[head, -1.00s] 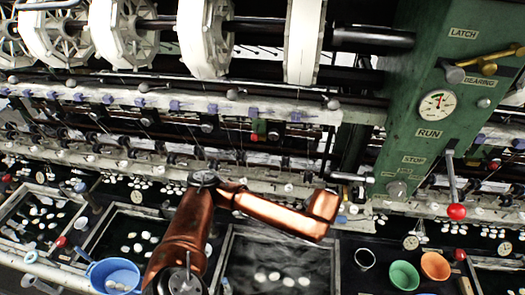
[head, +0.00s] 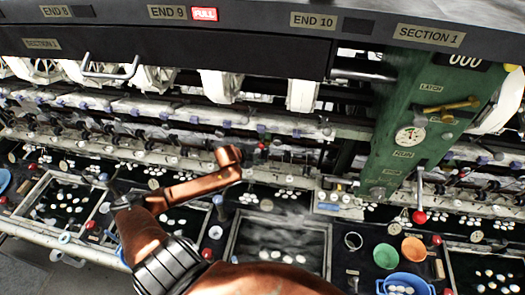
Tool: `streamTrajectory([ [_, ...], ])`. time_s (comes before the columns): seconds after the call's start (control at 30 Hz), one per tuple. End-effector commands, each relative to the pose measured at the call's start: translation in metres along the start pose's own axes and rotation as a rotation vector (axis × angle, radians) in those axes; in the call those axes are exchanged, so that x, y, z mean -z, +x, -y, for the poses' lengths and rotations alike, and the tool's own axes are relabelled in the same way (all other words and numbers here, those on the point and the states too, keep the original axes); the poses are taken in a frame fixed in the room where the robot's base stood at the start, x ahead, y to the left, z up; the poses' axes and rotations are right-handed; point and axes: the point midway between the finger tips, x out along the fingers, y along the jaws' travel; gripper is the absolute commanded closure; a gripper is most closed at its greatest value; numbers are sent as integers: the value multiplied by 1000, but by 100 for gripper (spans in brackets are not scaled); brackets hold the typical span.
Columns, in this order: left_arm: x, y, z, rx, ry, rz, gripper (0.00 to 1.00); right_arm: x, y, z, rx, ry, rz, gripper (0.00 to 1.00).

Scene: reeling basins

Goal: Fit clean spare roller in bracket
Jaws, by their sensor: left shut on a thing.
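My left gripper (head: 121,196) shows as a dark shape at the end of my copper arm, left of centre, above the row of basins. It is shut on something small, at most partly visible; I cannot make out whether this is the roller. I cannot single out the bracket among the small fittings along the pale rail (head: 290,180) behind the basins. My right gripper is not in view.
A green cup (head: 386,256), an orange cup (head: 414,249) and a blue bowl (head: 404,284) stand at right. A green post (head: 410,135) carries a gauge and a red-knobbed lever (head: 419,216). A dark beam spans the top.

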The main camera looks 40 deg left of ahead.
Motion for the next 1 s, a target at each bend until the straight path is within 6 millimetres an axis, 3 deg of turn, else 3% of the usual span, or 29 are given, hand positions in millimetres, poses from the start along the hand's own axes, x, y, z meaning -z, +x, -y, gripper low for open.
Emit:
streamTrajectory([
  [0.27,-3,6,-6,1,3,-4,86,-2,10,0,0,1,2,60],
  [0.73,-11,25,-28,-1,3,-4,86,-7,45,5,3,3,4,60],
  [1.0,-14,33,-37,-1,2,-3,86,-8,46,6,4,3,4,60],
])
